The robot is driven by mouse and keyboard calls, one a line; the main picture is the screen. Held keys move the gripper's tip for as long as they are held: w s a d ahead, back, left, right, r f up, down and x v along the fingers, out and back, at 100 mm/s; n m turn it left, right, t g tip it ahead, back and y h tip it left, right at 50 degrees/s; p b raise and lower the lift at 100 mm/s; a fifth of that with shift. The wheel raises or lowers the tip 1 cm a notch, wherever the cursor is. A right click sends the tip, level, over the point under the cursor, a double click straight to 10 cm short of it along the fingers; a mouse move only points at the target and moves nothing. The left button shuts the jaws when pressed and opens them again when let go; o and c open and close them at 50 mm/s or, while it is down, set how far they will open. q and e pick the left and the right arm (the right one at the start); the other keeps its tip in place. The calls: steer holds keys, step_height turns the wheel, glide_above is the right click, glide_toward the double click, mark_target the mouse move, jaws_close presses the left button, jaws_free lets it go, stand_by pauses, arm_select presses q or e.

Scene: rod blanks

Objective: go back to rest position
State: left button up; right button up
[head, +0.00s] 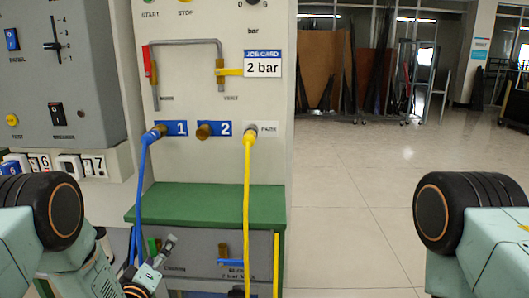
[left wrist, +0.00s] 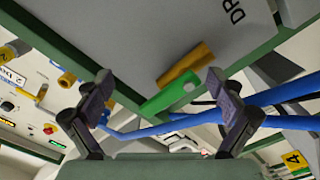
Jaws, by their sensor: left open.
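My left gripper (left wrist: 158,92) is open in the left wrist view, its two dark fingers spread wide. A blue hose (left wrist: 160,130) crosses the lower part of that view behind the fingers; nothing shows gripped between them. In the head view part of my left gripper (head: 160,255) shows low, below the green ledge and close to the blue hose (head: 140,190). The blue hose hangs from port 1. A yellow hose (head: 246,200) hangs from the fitting marked PARK. Port 2 (head: 204,131) has a bare brass fitting. My right gripper is outside the view.
A green ledge (head: 215,205) juts from the panel above my left gripper. A job card (head: 262,64) reads 2 bar. A grey control box (head: 60,90) stands at left. The tiled floor (head: 350,210) at right is open. A green and a brass handle (left wrist: 185,68) show in the wrist view.

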arm_select(q)
steer(key=shift+d+f+m+b, duration=0.15)
steer(key=shift+f+m+b, duration=0.2)
steer(key=shift+m, duration=1.2)
steer(key=shift+d+f+m+b, duration=0.25)
steer(key=shift+m+b, duration=0.2)
steer(key=shift+m, duration=1.15)
steer(key=shift+d+f+m+b, duration=0.1)
steer(key=shift+f+m+b, duration=0.3)
steer(key=shift+m, duration=1.15)
steer(key=shift+s, duration=0.1)
